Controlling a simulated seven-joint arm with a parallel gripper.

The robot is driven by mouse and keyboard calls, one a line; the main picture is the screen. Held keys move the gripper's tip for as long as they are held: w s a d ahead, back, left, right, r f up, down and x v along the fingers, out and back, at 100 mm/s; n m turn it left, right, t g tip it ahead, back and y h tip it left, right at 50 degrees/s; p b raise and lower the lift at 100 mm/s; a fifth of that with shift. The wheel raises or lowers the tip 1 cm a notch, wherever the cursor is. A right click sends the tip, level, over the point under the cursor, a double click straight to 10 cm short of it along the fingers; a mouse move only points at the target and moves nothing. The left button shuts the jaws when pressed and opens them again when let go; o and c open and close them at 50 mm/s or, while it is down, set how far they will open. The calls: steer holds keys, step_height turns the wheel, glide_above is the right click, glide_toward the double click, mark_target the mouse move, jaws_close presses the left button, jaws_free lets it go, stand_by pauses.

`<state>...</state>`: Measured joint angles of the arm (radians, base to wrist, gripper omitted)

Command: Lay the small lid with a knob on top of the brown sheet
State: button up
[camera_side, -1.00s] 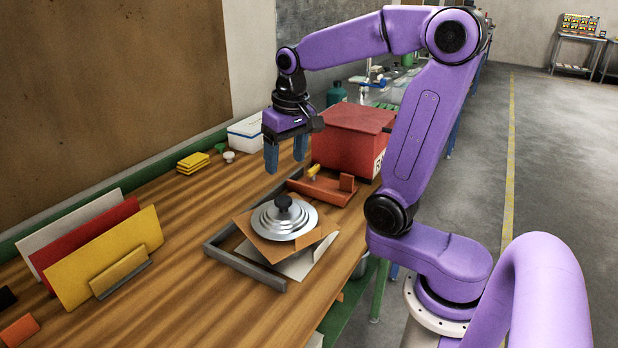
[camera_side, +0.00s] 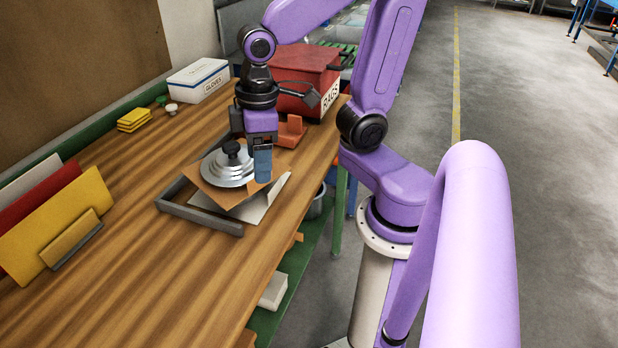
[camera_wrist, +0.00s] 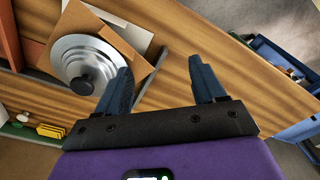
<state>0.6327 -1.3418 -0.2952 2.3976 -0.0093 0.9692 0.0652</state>
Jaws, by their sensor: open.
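A round, stepped silver lid (camera_side: 228,168) with a black knob (camera_side: 232,148) lies on the brown sheet (camera_side: 213,193) in the side view. I cannot tell whether its rings are one piece or several stacked. The lid also shows at the left in the wrist view (camera_wrist: 67,56), with the brown sheet (camera_wrist: 82,20) under it. My gripper (camera_side: 256,160) is open and low, just right of the knob in the side view.
A grey corner frame (camera_side: 205,220) and pale sheets (camera_side: 262,204) lie around and under the brown sheet. A red rags box (camera_side: 303,75) and an orange holder (camera_side: 290,132) stand behind. Upright coloured boards (camera_side: 60,225) stand at left. The front table is clear.

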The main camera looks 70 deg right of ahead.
steer(key=s+f+n, duration=0.2)
steer(key=s+n, duration=0.3)
steer(key=s, duration=0.4)
steer(key=shift+s+a+f, duration=0.15)
steer(key=shift+s+f, duration=0.05)
steer(key=shift+s, duration=0.2)
stand_by(0.8)
